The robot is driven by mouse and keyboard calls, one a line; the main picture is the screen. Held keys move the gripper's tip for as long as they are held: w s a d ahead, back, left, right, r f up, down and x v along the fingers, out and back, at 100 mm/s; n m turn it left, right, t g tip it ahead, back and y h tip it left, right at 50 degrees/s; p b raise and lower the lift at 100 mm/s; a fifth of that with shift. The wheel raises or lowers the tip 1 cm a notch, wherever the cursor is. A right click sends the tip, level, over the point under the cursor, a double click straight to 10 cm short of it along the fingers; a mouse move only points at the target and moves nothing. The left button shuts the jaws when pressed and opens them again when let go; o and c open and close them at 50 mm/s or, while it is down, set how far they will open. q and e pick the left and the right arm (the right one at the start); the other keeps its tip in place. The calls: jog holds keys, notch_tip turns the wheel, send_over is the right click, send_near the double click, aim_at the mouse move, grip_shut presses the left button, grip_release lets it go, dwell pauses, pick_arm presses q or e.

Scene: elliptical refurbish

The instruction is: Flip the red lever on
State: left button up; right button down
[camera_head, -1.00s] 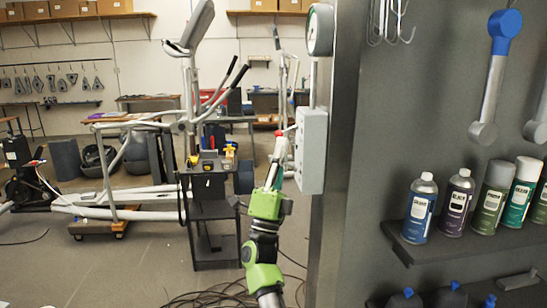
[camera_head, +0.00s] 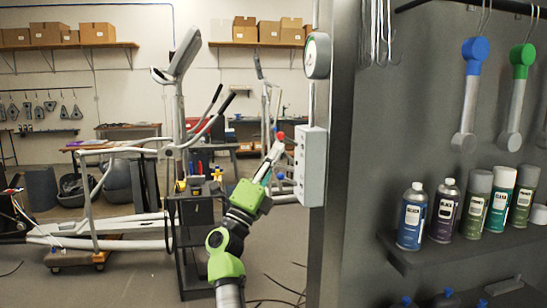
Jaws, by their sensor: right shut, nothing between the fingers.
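The red lever tip (camera_head: 280,136) is small and sits just left of a grey box (camera_head: 311,168) fixed to the side of the dark panel. How its shaft joins the box is too small to tell. My right gripper (camera_head: 274,151) reaches up from below, with its fingers shut and empty. Its fingertips are just below and left of the red tip in the picture; I cannot tell whether they touch it. My left gripper is not in view.
A round gauge (camera_head: 317,55) is mounted above the box. The dark panel (camera_head: 345,250) stands close on the right, with a shelf of spray cans (camera_head: 411,218). A black cart (camera_head: 192,235) and an elliptical machine (camera_head: 180,110) stand behind to the left.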

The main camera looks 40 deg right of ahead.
jog(key=shift+a+f, duration=0.1)
jog(key=v, duration=1.1)
jog(key=shift+a+f, duration=0.25)
jog(key=shift+a, duration=0.05)
